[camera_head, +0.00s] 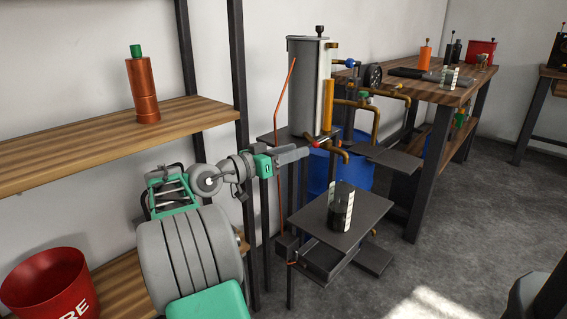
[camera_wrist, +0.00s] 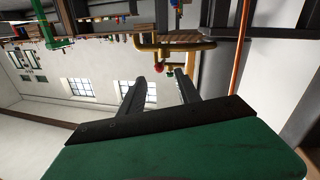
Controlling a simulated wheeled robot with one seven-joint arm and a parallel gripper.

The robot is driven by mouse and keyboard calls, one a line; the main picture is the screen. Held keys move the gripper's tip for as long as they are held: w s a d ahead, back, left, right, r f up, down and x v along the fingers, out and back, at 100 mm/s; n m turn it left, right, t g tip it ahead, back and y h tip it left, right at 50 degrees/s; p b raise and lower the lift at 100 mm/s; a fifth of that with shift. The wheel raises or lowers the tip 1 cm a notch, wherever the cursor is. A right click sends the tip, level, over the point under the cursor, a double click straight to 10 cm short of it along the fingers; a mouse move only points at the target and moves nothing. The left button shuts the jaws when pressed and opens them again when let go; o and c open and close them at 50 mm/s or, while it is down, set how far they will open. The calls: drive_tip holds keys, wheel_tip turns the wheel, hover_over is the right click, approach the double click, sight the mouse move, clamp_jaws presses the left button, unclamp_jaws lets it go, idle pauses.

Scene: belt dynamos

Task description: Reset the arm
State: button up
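My gripper (camera_head: 303,153), with a green body and dark grey fingers, is held out level at the left of the tank stand, near a brass pipe with a red knob (camera_head: 316,144). In the wrist view, which looks upside down, the two fingers of my gripper (camera_wrist: 160,77) are spread apart with a gap between them. I see nothing held in that gap. The red knob (camera_wrist: 157,68) shows beyond the fingertips; I cannot tell whether anything touches it.
A grey tank (camera_head: 305,85) with brass pipes stands ahead. A glass jar with dark contents (camera_head: 341,207) stands on a low dark platform (camera_head: 370,207). A shelf (camera_head: 60,160) with a copper bottle (camera_head: 142,90) and a red bucket (camera_head: 50,285) are left. Floor is open at right.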

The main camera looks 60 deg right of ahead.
idle(0.3)
drive_tip(key=w+a+r+n+t+y+p, duration=0.2)
drive_tip(key=w+a+r+n+t+p, duration=0.15)
drive_tip(key=w+a+t+p, duration=0.3)
drive_tip(key=w+a+r+n+t+y+p, duration=0.1)
drive_tip(key=w+a+r+n+t+p, duration=0.3)
drive_tip(key=w+p, duration=0.45)
drive_tip(key=w+a+r+n+t+y+p, duration=0.1)
drive_tip(key=w+a+n+y+p, duration=0.1)
drive_tip(key=a+p, duration=0.35)
drive_tip(key=w+a+n+t+y+p, duration=0.1)
drive_tip(key=w+a+n+y+p, duration=0.15)
drive_tip(key=a, duration=0.55)
drive_tip(key=s+a+r+n+y+p, duration=0.1)
drive_tip(key=s+a+n+y+p, duration=0.1)
drive_tip(key=a, duration=0.7)
drive_tip(key=s+a+r+n+y+p, duration=0.1)
drive_tip(key=s+a+n+y+p, duration=0.2)
drive_tip(key=a+p, duration=0.4)
drive_tip(key=s+a+r+n+y+p, duration=0.1)
drive_tip(key=s+a+n+y+p, duration=0.2)
drive_tip(key=a, duration=1)
drive_tip(key=shift+s+r+n+g+p, duration=0.45)
drive_tip(key=shift+s+n+p, duration=0.3)
drive_tip(key=shift+s+n, duration=0.1)
